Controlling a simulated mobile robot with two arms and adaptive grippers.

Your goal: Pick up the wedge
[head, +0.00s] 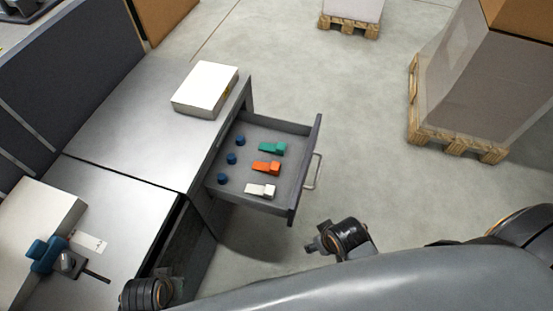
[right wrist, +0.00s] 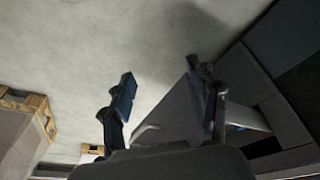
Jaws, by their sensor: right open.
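Three wedge-shaped pieces lie in a row in the pulled-out drawer (head: 290,205): a green wedge (head: 271,148), an orange wedge (head: 266,167) and a white wedge (head: 261,190). My right gripper (head: 314,243) is outside the drawer, beyond its front right corner and apart from the wedges. In the right wrist view my right gripper (right wrist: 160,78) is open, with nothing between its fingers. No wedge shows in that view. Part of my left arm shows at the bottom left of the head view; I cannot make out the fingers of my left gripper (head: 177,287).
Several blue cylinders (head: 232,158) stand left of the wedges. The drawer handle (head: 313,171) sticks out right. A white box (head: 205,90) is on the desk (head: 135,110). A blue clamp-like device (head: 45,255) is at left. Wrapped pallets (head: 460,143) stand right; floor between is clear.

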